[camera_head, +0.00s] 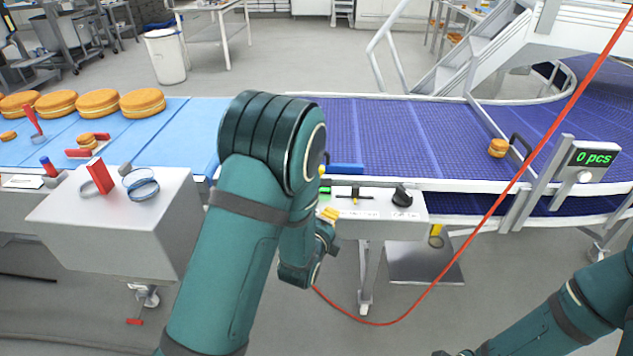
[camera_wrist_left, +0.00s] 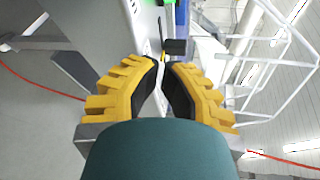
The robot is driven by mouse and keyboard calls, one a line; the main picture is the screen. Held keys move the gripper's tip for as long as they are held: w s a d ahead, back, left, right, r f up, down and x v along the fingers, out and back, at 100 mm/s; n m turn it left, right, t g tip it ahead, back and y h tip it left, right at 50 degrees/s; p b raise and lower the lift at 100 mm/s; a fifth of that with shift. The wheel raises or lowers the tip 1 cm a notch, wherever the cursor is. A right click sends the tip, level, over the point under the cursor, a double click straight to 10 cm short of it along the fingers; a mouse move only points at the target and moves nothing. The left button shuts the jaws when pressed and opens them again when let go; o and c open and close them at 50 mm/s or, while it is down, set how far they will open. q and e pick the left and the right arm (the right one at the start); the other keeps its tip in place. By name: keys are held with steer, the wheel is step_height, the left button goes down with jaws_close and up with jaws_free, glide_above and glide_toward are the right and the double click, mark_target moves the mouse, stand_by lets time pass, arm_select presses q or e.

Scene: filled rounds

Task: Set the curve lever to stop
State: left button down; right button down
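A white control panel (camera_head: 372,212) stands in front of the blue conveyor. My left gripper (camera_head: 329,216), with yellow fingers, is at the panel's left end. In the left wrist view, the gripper (camera_wrist_left: 161,68) has a narrow gap between its fingers and holds nothing visible. A black handle (camera_wrist_left: 175,47) shows beyond the fingertips. My right gripper is out of view.
A grey box (camera_head: 120,225) with a red block and a blue ring stands left of my arm. A red cable (camera_head: 480,235) crosses the right side. A filled round (camera_head: 498,147) lies on the conveyor (camera_head: 400,135).

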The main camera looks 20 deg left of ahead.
arm_select(q)
steer(key=r, duration=0.1)
steer(key=r+m, duration=0.1)
steer(key=r+m+t, duration=0.1)
steer(key=shift+w+a+r, duration=0.1)
steer(key=shift+w+a, duration=0.2)
steer(key=shift+w, duration=0.1)
steer(key=shift+w, duration=0.15)
steer(key=w, duration=0.3)
steer(key=w+f, duration=0.1)
steer(key=w, duration=0.5)
steer(key=shift+w+d+f+b, duration=0.1)
steer(key=shift+w+f+b, duration=0.15)
steer(key=shift+w+b, duration=0.15)
steer(key=shift+s+a+r, duration=0.2)
steer(key=shift+a+r, duration=0.1)
steer(key=shift+a, duration=0.3)
steer(key=shift+s+a+r, duration=0.2)
steer(key=shift+a+r, duration=0.05)
steer(key=shift+a, duration=0.3)
steer(key=shift+s+a+r, duration=0.2)
steer(key=shift+a+r, duration=0.1)
steer(key=shift+a, duration=0.3)
